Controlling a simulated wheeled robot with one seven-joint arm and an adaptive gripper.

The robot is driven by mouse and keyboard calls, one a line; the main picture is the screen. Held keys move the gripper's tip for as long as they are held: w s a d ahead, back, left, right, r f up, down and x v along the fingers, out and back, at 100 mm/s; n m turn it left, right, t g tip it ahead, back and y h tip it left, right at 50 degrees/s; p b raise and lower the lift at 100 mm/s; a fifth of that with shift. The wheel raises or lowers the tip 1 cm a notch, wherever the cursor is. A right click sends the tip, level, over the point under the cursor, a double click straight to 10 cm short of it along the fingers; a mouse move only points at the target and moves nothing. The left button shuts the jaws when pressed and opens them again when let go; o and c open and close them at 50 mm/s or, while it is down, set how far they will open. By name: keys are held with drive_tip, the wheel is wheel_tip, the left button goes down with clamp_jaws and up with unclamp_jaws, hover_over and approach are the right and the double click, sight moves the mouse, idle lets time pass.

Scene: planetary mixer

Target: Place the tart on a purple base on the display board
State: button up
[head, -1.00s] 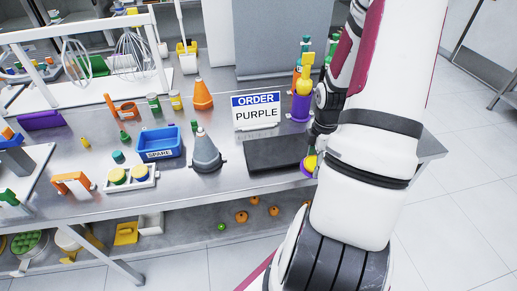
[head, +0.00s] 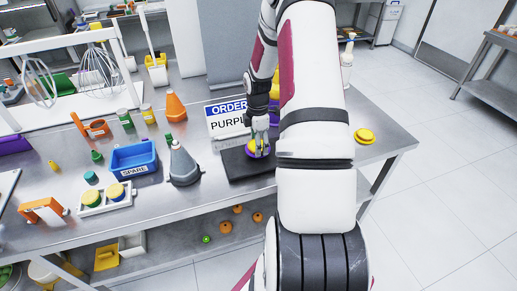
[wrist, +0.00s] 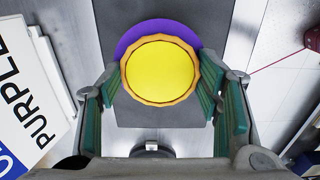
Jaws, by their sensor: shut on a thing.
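The tart has a bright yellow top (wrist: 160,80) and an orange crust. A purple base (wrist: 128,40) shows beneath it, sticking out mostly at the upper left in the wrist view. My gripper (wrist: 160,95) is shut on the tart, with green finger pads at the crust's left and right sides. In the head view, my gripper (head: 258,137) points down with the tart (head: 252,147) over the dark display board (head: 238,165). I cannot tell whether the base touches the board. The fingers partly hide the tart in the head view.
An ORDER PURPLE sign (head: 225,112) stands right behind the board. A grey cone (head: 184,165) and the blue SPARE bin (head: 134,157) are to its left. Another yellow round item (head: 364,135) sits on the table at right. My arm hides some table behind the board.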

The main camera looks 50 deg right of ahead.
drive_tip(key=shift+s+f, duration=0.2)
drive_tip(key=shift+f, duration=1.2)
drive_tip(key=shift+f, duration=0.15)
drive_tip(key=o, duration=1.2)
drive_tip(key=shift+c, duration=0.2)
